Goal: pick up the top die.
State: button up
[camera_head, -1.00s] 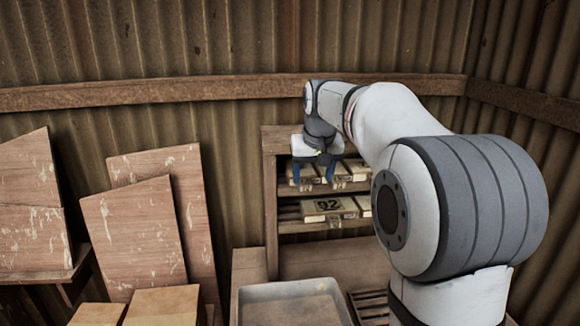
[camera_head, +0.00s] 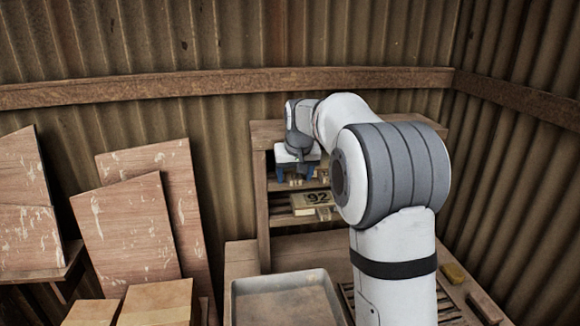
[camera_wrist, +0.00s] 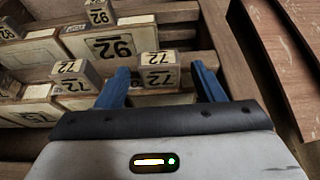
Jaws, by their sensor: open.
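A pale wooden die (camera_wrist: 158,72) marked 72 on two faces shows between my fingers in the wrist view. It appears just beyond the fingertips, and I cannot tell whether either finger touches it. My gripper (camera_wrist: 163,78) is open, with one blue finger on each side of that die. In the head view my gripper (camera_head: 296,173) is at the upper shelf of the wooden rack (camera_head: 262,205), and it and the arm hide much of that shelf. Another die (camera_wrist: 75,74) marked 72 stands left of my left finger, and one (camera_wrist: 98,13) marked 92 stands farther back.
Pale blocks, one marked 92 (camera_wrist: 112,47), lie by the dice. A 92 block (camera_head: 315,202) sits on the lower shelf. A grey tray (camera_head: 285,300) stands below the rack. Leaning boards (camera_head: 130,235) and boxes (camera_head: 160,302) are at left.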

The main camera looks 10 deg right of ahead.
jog(key=shift+c, duration=0.3)
jog(key=c, duration=1.2)
jog(key=shift+r, duration=0.1)
jog(key=shift+c, duration=0.4)
